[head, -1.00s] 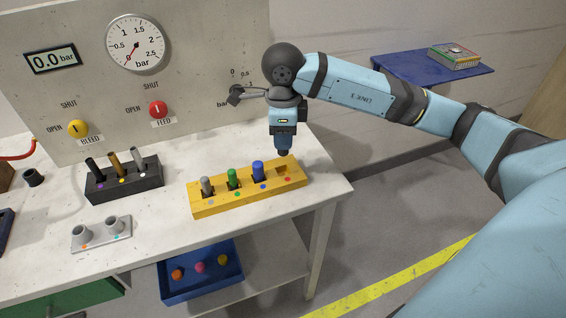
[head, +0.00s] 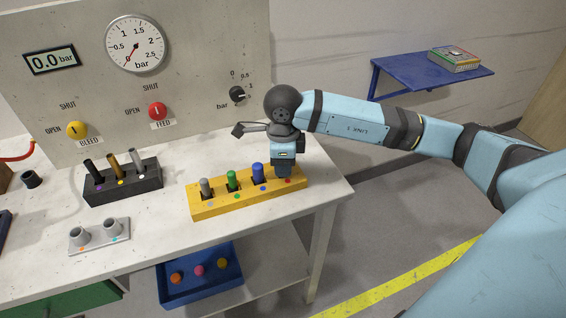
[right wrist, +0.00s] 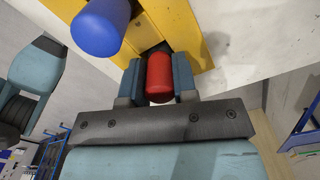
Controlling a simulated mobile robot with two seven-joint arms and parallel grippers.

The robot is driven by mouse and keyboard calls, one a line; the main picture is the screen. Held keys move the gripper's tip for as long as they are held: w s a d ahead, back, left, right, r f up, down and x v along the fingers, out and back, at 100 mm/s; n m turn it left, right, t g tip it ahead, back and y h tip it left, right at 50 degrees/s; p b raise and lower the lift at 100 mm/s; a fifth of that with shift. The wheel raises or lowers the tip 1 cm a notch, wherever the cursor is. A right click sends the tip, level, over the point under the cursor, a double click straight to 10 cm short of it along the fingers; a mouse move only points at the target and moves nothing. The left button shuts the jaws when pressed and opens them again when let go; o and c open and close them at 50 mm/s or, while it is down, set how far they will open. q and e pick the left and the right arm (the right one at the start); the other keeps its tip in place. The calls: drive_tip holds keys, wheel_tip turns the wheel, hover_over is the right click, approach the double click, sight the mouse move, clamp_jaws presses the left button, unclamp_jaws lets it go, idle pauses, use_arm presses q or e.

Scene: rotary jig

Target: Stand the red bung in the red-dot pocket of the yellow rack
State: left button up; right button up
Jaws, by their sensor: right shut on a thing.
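The yellow rack (head: 215,208) lies near the front right of the white bench. A grey, a green and a blue bung (head: 258,172) stand in its pockets. A red dot (head: 288,181) marks its right-end pocket. My right gripper (head: 283,174) is low over that end. In the right wrist view my right gripper (right wrist: 159,72) is shut on the red bung (right wrist: 159,78), a finger on each side. The dark pocket opening shows just beyond the bung. The bung's lower end is hidden, so I cannot tell how deep it sits. My left gripper is not in view.
The blue bung (right wrist: 100,27) stands close beside the right gripper. A black rack (head: 125,186) with several bungs and a grey two-hole holder (head: 100,236) are to the left. The gauge panel (head: 195,60) rises behind. A blue tray (head: 200,288) is on the shelf below.

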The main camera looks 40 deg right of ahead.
drive_tip(key=o, duration=1)
drive_tip(key=shift+c, duration=0.2)
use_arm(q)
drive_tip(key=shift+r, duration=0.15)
use_arm(e)
drive_tip(key=shift+r+p, duration=0.3)
drive_tip(key=shift+r, duration=0.05)
use_arm(q)
drive_tip(key=shift+p, duration=0.35)
use_arm(e)
wheel_tip(320, 180, up, 12)
drive_tip(key=shift+f, duration=0.2)
